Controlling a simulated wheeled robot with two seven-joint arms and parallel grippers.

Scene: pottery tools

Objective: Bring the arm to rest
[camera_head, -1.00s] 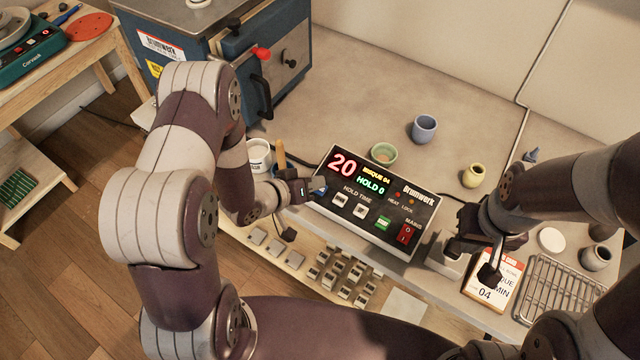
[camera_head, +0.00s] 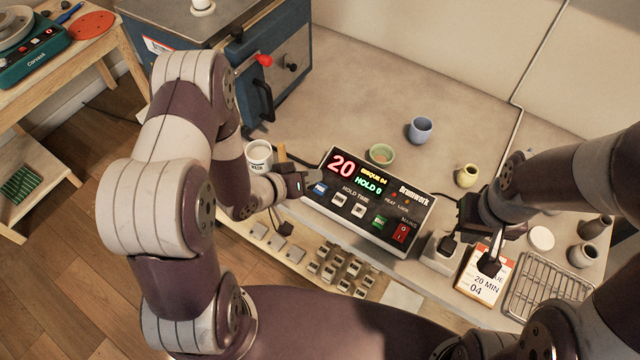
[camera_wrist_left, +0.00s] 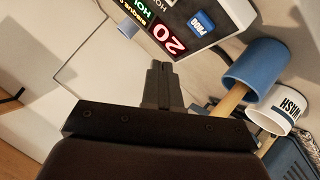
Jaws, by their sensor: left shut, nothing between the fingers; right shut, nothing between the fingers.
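My left arm comes in from the left in the head view, and its gripper (camera_head: 309,183) is at the left edge of the kiln controller (camera_head: 368,199). In the left wrist view the gripper's fingers (camera_wrist_left: 160,73) are together and empty, with the controller (camera_wrist_left: 212,25) beyond them. The controller's display reads 20, BISQUE 04 and HOLD 0. My right gripper (camera_head: 470,254) hangs above the bench's front right, by a white box and the card reading 20 MIN 04 (camera_head: 484,280). It is shut and empty; its fingertips are hard to see.
A white WASH cup (camera_head: 259,155) stands beside my left gripper. A green bowl (camera_head: 381,154), a blue cup (camera_head: 420,130) and a yellow pot (camera_head: 467,175) stand behind the controller. A wire rack (camera_head: 550,288) lies at right. A blue kiln (camera_head: 275,75) is at the back left.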

